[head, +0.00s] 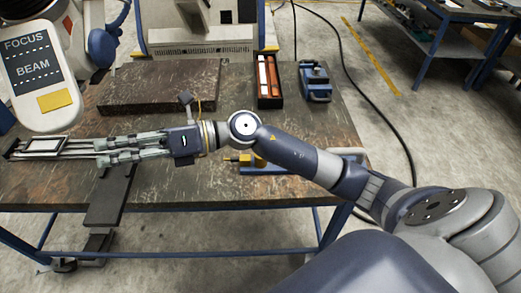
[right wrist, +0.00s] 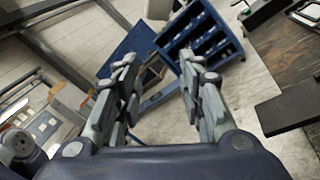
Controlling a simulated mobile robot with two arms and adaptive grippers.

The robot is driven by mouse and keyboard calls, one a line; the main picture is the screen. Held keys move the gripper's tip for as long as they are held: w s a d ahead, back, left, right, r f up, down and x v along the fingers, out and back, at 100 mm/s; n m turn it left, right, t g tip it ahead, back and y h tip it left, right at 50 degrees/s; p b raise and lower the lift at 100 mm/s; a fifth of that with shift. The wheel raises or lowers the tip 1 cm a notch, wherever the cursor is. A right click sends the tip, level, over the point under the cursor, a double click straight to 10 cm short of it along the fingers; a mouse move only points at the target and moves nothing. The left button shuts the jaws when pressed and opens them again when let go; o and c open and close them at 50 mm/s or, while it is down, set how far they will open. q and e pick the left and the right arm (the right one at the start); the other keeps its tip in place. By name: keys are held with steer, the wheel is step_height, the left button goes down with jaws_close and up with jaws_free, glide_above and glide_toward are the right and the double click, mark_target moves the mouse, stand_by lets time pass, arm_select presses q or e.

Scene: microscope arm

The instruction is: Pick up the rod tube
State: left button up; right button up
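A dark open box (head: 279,98) at the back of the table holds a white rod-like piece (head: 262,76) and orange-red ones (head: 273,76) side by side. These are the most tube-like things in view; I cannot tell for sure which is the rod tube. My right gripper (head: 100,152) reaches left over the table, in front and left of that box and well apart from it. In the right wrist view, its two fingers (right wrist: 158,65) are spread with nothing between them. The box does not show there. My left gripper is not in view.
A blue device (head: 315,82) stands right of the box. A dark slab (head: 160,85) lies left of it. A FOCUS/BEAM panel (head: 40,70) rises at left. A framed plate (head: 44,145) lies beyond my fingers. A dark strip (head: 108,200) overhangs the front edge.

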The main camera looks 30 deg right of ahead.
steer(key=w+d+f+n+g+h, duration=0.2)
steer(key=d+f+n+g+h, duration=0.3)
steer(key=d+f+h, duration=0.5)
steer(key=d+h, duration=0.2)
steer(key=d, duration=0.5)
steer(key=d+h, duration=0.3)
steer(key=d, duration=0.5)
steer(key=d+h, duration=0.3)
steer(key=d, duration=0.5)
steer(key=shift+w+d+f+n+g, duration=0.1)
steer(key=shift+w+f+n+g, duration=0.1)
steer(key=shift+f+n+g, duration=0.15)
step_height(320, 180, down, 5)
steer(key=shift+d+f+p, duration=0.1)
steer(key=shift+f+p, duration=0.05)
steer(key=shift+p, duration=0.35)
steer(key=f, duration=0.1)
steer(key=f+p, duration=0.1)
steer(key=f, duration=0.1)
steer(key=f+p, duration=0.1)
steer(key=shift+w+a+f, duration=0.1)
steer(key=shift+a+f, duration=0.3)
steer(key=shift+f, duration=0.3)
jaws_close()
